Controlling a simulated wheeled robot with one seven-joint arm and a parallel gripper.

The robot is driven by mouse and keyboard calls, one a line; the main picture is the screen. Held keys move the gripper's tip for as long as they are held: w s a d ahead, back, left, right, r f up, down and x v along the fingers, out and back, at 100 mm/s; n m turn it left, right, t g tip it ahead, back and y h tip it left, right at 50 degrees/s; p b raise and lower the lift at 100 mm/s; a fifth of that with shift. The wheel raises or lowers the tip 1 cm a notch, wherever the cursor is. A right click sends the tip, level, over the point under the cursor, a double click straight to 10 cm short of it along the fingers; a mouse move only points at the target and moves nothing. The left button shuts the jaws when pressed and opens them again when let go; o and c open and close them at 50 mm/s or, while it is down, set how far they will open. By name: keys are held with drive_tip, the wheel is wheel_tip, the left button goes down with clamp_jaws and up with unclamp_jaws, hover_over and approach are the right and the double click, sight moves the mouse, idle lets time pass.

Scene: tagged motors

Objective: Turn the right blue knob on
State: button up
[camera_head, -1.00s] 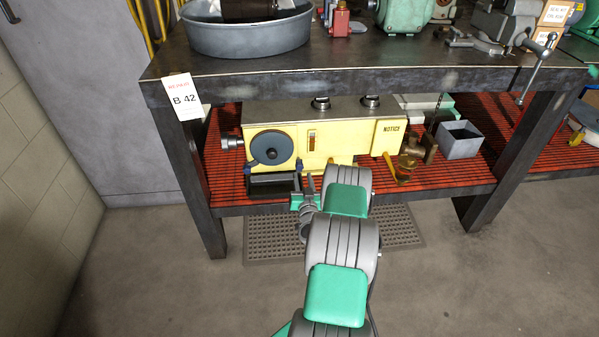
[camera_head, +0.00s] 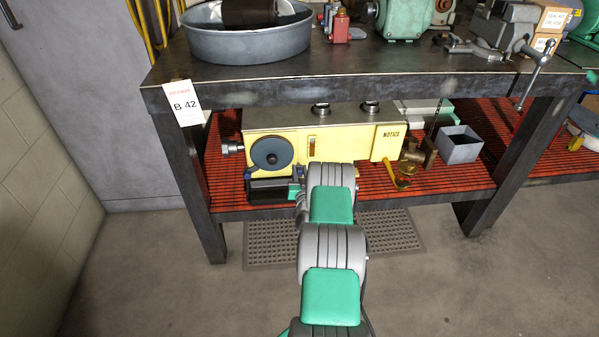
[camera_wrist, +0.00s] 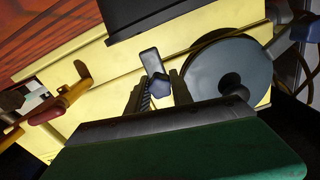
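A yellow machine (camera_head: 345,146) with a grey top stands on the lower shelf; its dark round wheel (camera_head: 271,153) is on the left of its front. In the wrist view, which is turned about, the right blue knob (camera_wrist: 154,72) is a dark blue bar handle on the yellow face beside the wheel (camera_wrist: 228,80). My gripper (camera_wrist: 160,85) is open, its two dark fingers pointing at this knob, one to each side. I cannot tell whether they touch it. The left blue knob (camera_head: 247,173) is beyond the wheel. My arm hides most of the gripper in the head view.
A black open box (camera_head: 268,194) sits below the wheel. A crank with a red grip (camera_wrist: 47,114) sticks out further along the machine. The workbench top (camera_head: 350,77) overhangs the shelf, with a leg (camera_head: 190,180) to the left. A grey bin (camera_head: 459,145) stands to the right.

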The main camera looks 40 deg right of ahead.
clamp_jaws()
drive_tip(key=shift+m, duration=0.3)
drive_tip(key=m+b, duration=0.2)
drive_tip(key=m, duration=0.2)
drive_tip(key=shift+m, duration=0.3)
drive_tip(key=m+b, duration=0.1)
drive_tip(key=m, duration=1.1)
drive_tip(key=shift+m, duration=0.4)
drive_tip(key=m, duration=0.6)
drive_tip(key=shift+h+p, duration=0.3)
drive_tip(key=shift+p, duration=0.1)
